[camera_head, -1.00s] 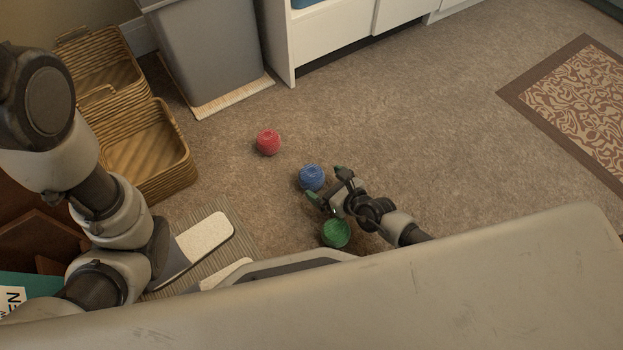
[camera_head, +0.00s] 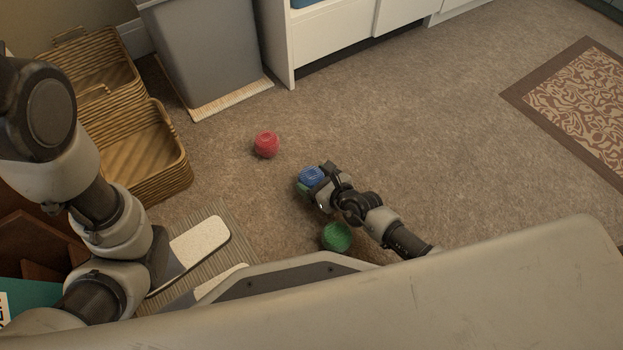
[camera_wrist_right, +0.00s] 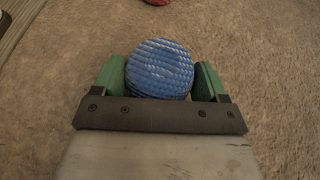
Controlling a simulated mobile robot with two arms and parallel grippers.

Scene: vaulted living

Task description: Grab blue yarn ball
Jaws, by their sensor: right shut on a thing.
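The blue yarn ball (camera_head: 311,175) is on the carpet near the middle of the head view. My right gripper (camera_head: 313,181) is around it, and its body hides part of the ball. In the right wrist view the blue yarn ball (camera_wrist_right: 160,68) sits between the two green fingers of my right gripper (camera_wrist_right: 160,78), one on each side. My right gripper is shut on the ball. My left arm comes in at the left of the head view; its gripper is not seen.
A green yarn ball (camera_head: 336,236) lies just below my right gripper. A red yarn ball (camera_head: 266,144) lies up and left. Wicker baskets (camera_head: 150,150), a grey bin (camera_head: 208,50) and a white cabinet (camera_head: 335,35) border the floor. Carpet to the right is clear up to a patterned rug (camera_head: 580,105).

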